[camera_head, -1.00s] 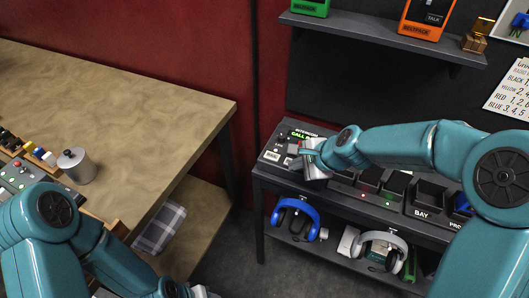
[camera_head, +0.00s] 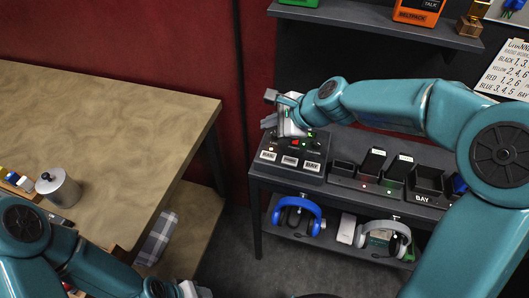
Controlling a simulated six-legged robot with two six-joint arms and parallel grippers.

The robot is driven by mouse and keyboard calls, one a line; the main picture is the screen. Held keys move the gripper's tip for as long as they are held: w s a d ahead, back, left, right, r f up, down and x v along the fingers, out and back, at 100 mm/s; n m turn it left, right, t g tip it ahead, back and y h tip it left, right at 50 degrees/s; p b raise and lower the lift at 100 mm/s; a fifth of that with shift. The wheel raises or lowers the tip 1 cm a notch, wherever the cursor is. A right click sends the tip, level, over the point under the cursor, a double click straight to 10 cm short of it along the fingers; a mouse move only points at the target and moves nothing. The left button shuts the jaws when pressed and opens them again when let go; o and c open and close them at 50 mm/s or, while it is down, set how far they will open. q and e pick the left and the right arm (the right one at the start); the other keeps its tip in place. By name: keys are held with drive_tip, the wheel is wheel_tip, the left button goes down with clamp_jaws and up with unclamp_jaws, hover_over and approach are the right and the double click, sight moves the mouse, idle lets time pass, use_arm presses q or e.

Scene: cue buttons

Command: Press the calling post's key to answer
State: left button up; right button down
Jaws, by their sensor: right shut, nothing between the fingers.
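The intercom console (camera_head: 300,172) is a dark box on the left end of the shelf top. I cannot tell which post is calling. My left gripper (camera_head: 192,290) is partly in view at the bottom edge, low and far from the console.
Right of the console stand dark holders with radios (camera_head: 372,162) and a BAY bin (camera_head: 428,182). Blue (camera_head: 297,208) and white headsets sit on the lower shelf. An upper shelf (camera_head: 380,20) overhangs behind my right arm. A wooden table (camera_head: 100,120) with a metal can is at left.

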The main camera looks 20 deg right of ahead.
sight(271, 157)
drive_tip(key=f+b, duration=0.5)
drive_tip(key=f, duration=0.1)
drive_tip(key=f+b, duration=0.3)
drive_tip(key=shift+s+d+b, duration=0.1)
drive_tip(key=shift+d+b, duration=0.15)
drive_tip(key=shift+b, duration=0.1)
drive_tip(key=shift+s+r, duration=0.1)
drive_tip(key=shift+r, duration=0.05)
drive_tip(key=shift+a, duration=0.1)
idle(1.5)
drive_tip(key=shift+f+b, duration=0.3)
drive_tip(key=shift+f, duration=0.15)
